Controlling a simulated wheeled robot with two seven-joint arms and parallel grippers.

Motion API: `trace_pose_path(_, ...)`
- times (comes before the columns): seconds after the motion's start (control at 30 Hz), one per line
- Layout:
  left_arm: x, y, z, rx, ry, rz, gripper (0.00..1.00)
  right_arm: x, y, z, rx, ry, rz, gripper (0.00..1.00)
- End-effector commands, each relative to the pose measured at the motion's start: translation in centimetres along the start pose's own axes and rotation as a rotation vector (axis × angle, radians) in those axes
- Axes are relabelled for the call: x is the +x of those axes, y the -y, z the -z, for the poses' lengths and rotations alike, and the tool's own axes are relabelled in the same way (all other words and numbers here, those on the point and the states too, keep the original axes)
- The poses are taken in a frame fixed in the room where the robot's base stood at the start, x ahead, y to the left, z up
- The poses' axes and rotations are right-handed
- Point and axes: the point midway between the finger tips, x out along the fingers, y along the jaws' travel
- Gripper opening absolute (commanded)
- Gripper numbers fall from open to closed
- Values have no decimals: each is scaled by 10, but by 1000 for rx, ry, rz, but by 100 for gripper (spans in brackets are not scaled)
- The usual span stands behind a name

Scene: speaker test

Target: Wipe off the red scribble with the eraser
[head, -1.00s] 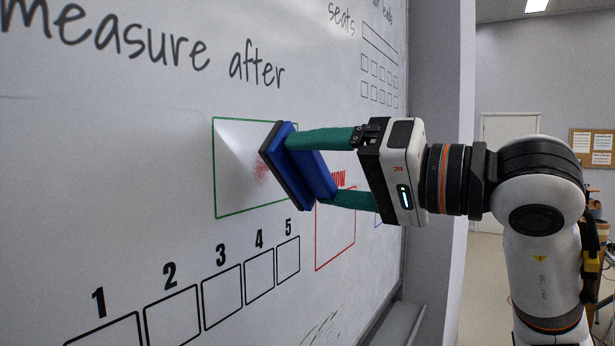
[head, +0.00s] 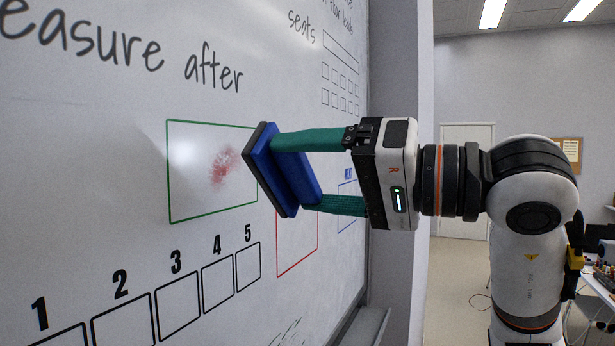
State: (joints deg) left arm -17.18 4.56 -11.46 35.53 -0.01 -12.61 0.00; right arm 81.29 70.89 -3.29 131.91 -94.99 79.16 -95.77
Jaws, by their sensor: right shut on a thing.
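The red scribble (head: 222,168) is a smudgy red patch inside the green-outlined box (head: 190,205) on the whiteboard (head: 90,230). My right gripper (head: 292,172) is shut on the eraser (head: 282,170), a blue block with a dark grey pad. The pad faces the board and is tilted, just right of the scribble and over the box's right edge. I cannot tell whether the pad touches the board. My left gripper is not in view.
Numbered black squares (head: 178,305) run along the board below the green box. A red-outlined box (head: 297,245) is partly behind the eraser. A tray ledge (head: 362,328) juts out at the lower right of the board. Open floor lies right of the wall edge.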

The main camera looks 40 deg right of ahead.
Motion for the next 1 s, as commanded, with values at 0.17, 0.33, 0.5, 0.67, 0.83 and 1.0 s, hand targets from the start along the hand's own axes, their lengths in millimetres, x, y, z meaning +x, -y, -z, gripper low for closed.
trace_pose_path(0.17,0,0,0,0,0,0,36,0,0,0,0,0,0,61)
trace_pose_path(0.33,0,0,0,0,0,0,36,0,0,0,0,0,0,61)
trace_pose_path(0.5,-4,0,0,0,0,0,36,7,-1,-1,1,-1,1,61)
trace_pose_path(0.67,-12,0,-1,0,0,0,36,23,-2,-1,1,-2,0,61)
trace_pose_path(0.83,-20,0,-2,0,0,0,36,43,-2,-1,1,-2,1,61)
trace_pose_path(1.0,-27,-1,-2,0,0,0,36,58,-1,0,1,-1,0,61)
